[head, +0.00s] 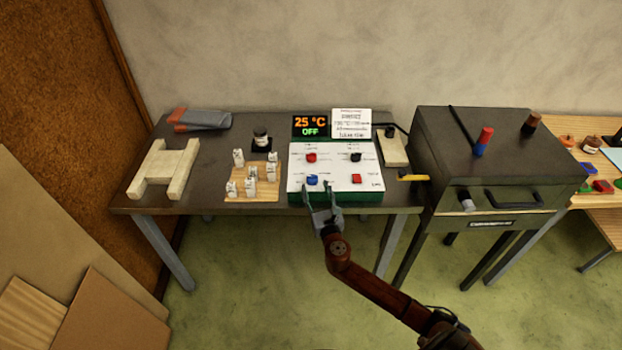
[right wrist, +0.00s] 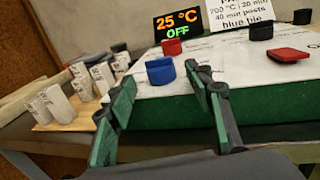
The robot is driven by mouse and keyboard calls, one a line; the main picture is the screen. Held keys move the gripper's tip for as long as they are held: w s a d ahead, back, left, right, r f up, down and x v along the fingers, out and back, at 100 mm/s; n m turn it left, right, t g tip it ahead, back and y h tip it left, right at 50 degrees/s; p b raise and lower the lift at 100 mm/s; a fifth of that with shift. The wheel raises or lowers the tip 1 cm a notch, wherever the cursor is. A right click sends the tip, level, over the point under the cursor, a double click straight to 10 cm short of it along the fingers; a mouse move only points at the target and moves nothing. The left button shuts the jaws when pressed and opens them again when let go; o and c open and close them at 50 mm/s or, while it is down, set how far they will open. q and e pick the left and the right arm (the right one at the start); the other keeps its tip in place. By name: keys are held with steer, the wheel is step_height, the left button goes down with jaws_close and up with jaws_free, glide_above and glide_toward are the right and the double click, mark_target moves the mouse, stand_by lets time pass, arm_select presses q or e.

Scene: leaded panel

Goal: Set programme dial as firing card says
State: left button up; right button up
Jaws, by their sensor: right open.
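The control box (head: 335,196) stands on the dark table with a white top. It carries a red knob (head: 311,157), a black knob (head: 355,157), a blue knob (head: 312,180) and a red square switch (head: 356,179). Which knob is the programme dial I cannot read. The display (head: 310,126) reads 25 °C OFF. The firing card (head: 351,123) stands behind; the right wrist view shows 700 °C, 20 min, 40 min posts, blue tile. My right gripper (head: 321,190) is open and empty at the box's front edge, with the blue knob (right wrist: 160,71) just beyond its fingers. My left gripper is not in view.
Several white labelled posts (head: 251,175) stand on a wooden board left of the box. A dark jar (head: 261,138), a wooden cradle (head: 164,168) and gloves (head: 200,119) lie further left. A grey kiln (head: 497,150) stands right, beyond a yellow-handled tool (head: 414,178).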

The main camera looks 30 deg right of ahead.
mark_target(314, 183)
steer(key=x, duration=0.4)
steer(key=shift+w+f+b, duration=0.1)
steer(key=shift+b, duration=0.2)
steer(key=shift+w+d, duration=0.2)
steer(key=shift+w, duration=0.55)
steer(key=shift+c, duration=0.3)
steer(key=c, duration=0.8)
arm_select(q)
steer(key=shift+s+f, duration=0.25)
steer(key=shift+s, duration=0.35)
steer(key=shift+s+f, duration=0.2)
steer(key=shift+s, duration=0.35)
arm_select(e)
steer(key=c, duration=0.3)
